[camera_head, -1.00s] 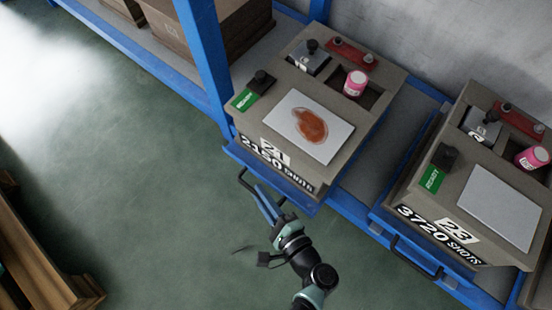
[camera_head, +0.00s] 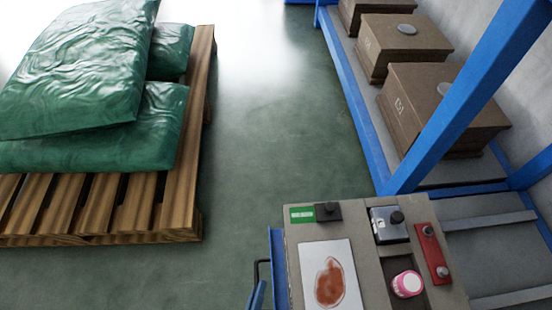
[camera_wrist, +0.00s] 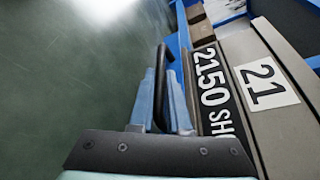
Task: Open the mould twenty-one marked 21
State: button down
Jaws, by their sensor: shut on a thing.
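Mould 21 (camera_head: 306,225) is a grey-brown block at the lower right of the head view, cut by the bottom edge. A pale plate (camera_head: 313,255) with a red-brown stain lies on its top. In the wrist view its front bears the number label (camera_wrist: 266,83) and a shots plate (camera_wrist: 212,92). The black bar handle (camera_wrist: 161,75) stands at its front and also shows in the head view (camera_head: 256,272). My gripper (camera_wrist: 164,100) has its blue fingers on either side of the handle and is shut on it. In the head view only a fingertip shows.
The mould stands out in front of the blue rack (camera_head: 440,120), with bare slatted shelf (camera_head: 480,240) behind it. A pink-labelled pot (camera_head: 407,284) sits in its top recess. Brown mould blocks (camera_head: 440,105) stand farther along. A pallet (camera_head: 150,235) with green sacks is left; clear floor lies between.

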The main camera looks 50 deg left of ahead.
jog(key=s+a, duration=0.4)
jog(key=s, duration=0.1)
jog(key=shift+s+a+f, duration=0.15)
jog(key=shift+s+a, duration=0.05)
jog(key=shift+s, duration=0.2)
jog(key=c, duration=0.9)
grip_release()
jog(key=shift+d, duration=0.1)
jog(key=p+v, duration=0.4)
jog(key=v, duration=0.9)
jog(key=shift+r, duration=0.25)
